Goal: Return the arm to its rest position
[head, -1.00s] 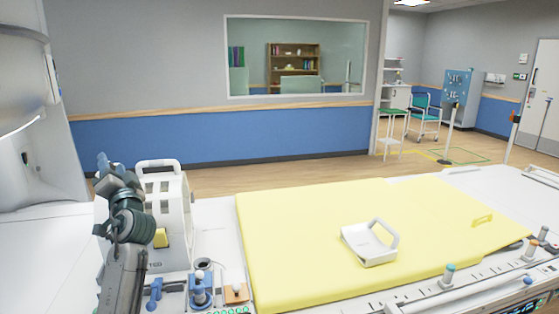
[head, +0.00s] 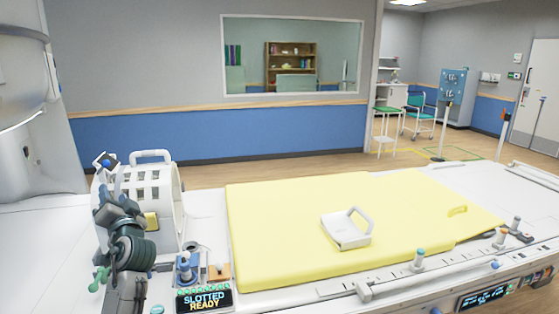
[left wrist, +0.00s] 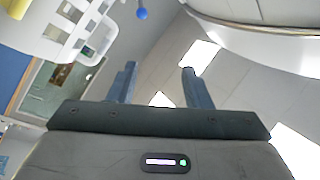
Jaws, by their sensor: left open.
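My left arm rises at the left of the head view, in front of a white slotted housing with a top handle (head: 165,178). The slotted housing also shows in that view (left wrist: 72,28), at the upper left beyond the fingers. My right gripper is not in view.
A yellow mat (head: 280,240) covers the white table, with a white handled block (head: 345,230) on it. The white scanner body (head: 35,130) stands at far left.

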